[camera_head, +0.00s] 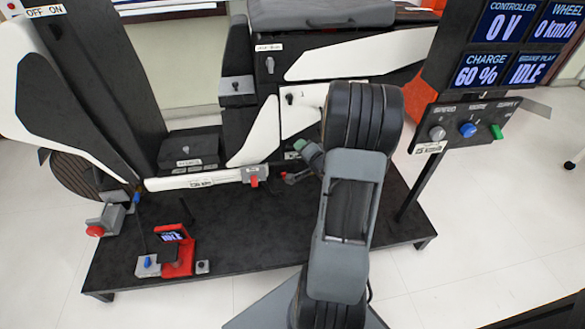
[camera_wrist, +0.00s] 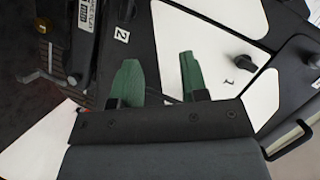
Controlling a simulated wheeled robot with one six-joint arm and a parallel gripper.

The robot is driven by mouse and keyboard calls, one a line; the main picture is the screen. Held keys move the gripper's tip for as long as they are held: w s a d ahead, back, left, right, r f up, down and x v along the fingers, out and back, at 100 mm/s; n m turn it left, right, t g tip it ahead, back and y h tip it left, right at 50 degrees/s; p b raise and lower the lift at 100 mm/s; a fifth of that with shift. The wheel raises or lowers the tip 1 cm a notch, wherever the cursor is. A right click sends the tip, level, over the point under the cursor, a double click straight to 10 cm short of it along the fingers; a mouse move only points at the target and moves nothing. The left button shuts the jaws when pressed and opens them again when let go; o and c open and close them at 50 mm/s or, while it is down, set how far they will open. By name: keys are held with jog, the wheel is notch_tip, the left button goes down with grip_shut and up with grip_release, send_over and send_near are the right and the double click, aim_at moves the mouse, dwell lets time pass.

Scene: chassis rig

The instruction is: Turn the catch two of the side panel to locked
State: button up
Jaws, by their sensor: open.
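My gripper (camera_wrist: 158,78) shows in the wrist view with two green fingers apart and nothing between them. A small dark fitting (camera_wrist: 241,63) sits on the white insert right of the fingers. In the head view the panel's white part (camera_head: 298,112) shows left of my arm, which hides much around it.
In the head view, a display post with a control box (camera_head: 468,122) stands right of my arm.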

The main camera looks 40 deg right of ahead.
aim_at(292, 149)
jog(key=s+d+f+m+t+y+b, duration=0.1)
jog(key=s+f+m+t+b, duration=0.1)
jog(key=f, duration=0.2)
jog(key=s+d+f+m+t+b, duration=0.1)
jog(key=s+f+m+b, duration=0.15)
jog(key=f, duration=0.25)
jog(key=shift+y, duration=0.4)
jog(key=w+b, duration=0.1)
jog(key=w, duration=0.3)
jog(key=w+b, duration=0.2)
jog(key=w, duration=0.3)
jog(key=w+b, duration=0.1)
jog(key=w, duration=0.4)
jog(key=shift+w+d+r, duration=0.1)
jog(key=shift+w+d, duration=0.1)
jog(key=shift+d, duration=0.1)
grip_shut()
